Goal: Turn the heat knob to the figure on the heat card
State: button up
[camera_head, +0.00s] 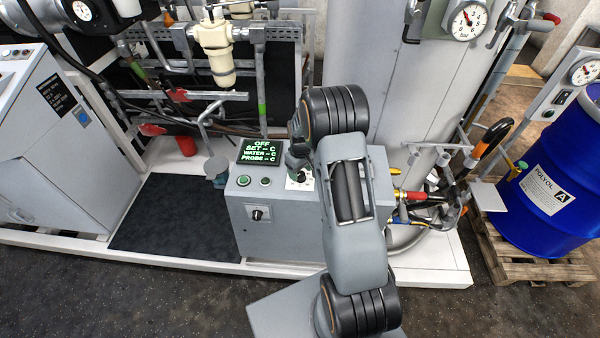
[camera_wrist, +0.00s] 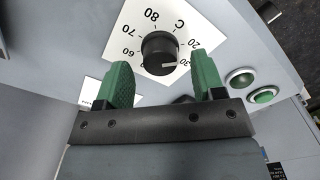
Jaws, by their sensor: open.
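The heat knob (camera_wrist: 160,54) is a round black knob on a white dial plate (camera_wrist: 211,34) in the wrist view. Figures including 20, 30, 60, 70 and 80 show around it, with a C. Contact is not visible. In the head view the dial plate (camera_head: 300,182) on the grey control box (camera_head: 290,232) is partly hidden by my arm. I cannot make out a heat card for certain.
Two green buttons (camera_wrist: 264,95) sit beside the dial. A small switch (camera_head: 258,213) is on the box's front. A blue drum (camera_head: 555,190) stands on a pallet at right. A dark mat (camera_head: 180,218) lies left.

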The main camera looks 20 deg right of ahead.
jog(key=shift+f, duration=1)
jog(key=c, duration=0.9)
